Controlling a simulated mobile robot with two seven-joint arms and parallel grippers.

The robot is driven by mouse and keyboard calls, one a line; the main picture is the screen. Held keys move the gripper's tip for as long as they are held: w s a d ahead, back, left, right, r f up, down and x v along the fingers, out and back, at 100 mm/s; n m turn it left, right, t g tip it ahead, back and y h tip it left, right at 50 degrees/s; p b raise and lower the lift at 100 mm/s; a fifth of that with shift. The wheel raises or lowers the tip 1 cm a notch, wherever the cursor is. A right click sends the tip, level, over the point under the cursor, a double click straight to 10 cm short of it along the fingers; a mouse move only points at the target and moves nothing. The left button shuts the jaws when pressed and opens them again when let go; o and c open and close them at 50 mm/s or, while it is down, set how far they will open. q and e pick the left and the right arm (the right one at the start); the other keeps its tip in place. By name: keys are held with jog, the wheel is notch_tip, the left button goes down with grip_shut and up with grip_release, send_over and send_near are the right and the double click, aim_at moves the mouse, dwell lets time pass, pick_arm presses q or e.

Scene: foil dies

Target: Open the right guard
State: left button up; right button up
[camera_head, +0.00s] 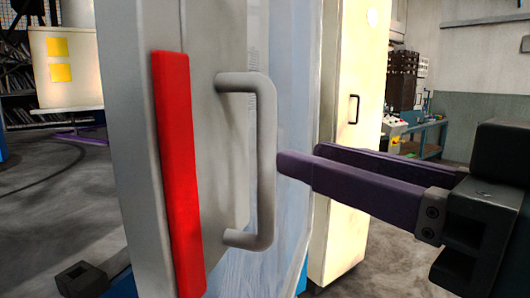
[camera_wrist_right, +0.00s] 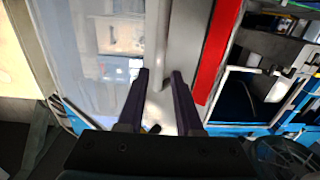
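The guard is a grey panel (camera_head: 125,130) with a red strip (camera_head: 178,170) and a clear window. Its upright grey handle (camera_head: 266,160) stands out beside the strip. My right gripper (camera_head: 297,158), with two purple fingers, comes in from the right and points at the middle of the handle. Its fingers are apart and empty, the tips just right of the bar. In the right wrist view, the handle bar (camera_wrist_right: 162,45) lines up with the gap between the fingertips (camera_wrist_right: 160,74). Contact is not clear. I see no left gripper fingers.
A cream cabinet panel (camera_head: 350,120) with a small black handle stands behind the window. A dark block (camera_head: 82,279) shows at the lower left; I cannot tell what it is. A cream machine (camera_head: 65,75) stands farther back left. Grey floor (camera_head: 40,200) is open at left.

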aim_at(272, 146)
jog(key=x, duration=0.7)
jog(key=shift+w+a, duration=0.15)
grip_shut()
dwell(1.2)
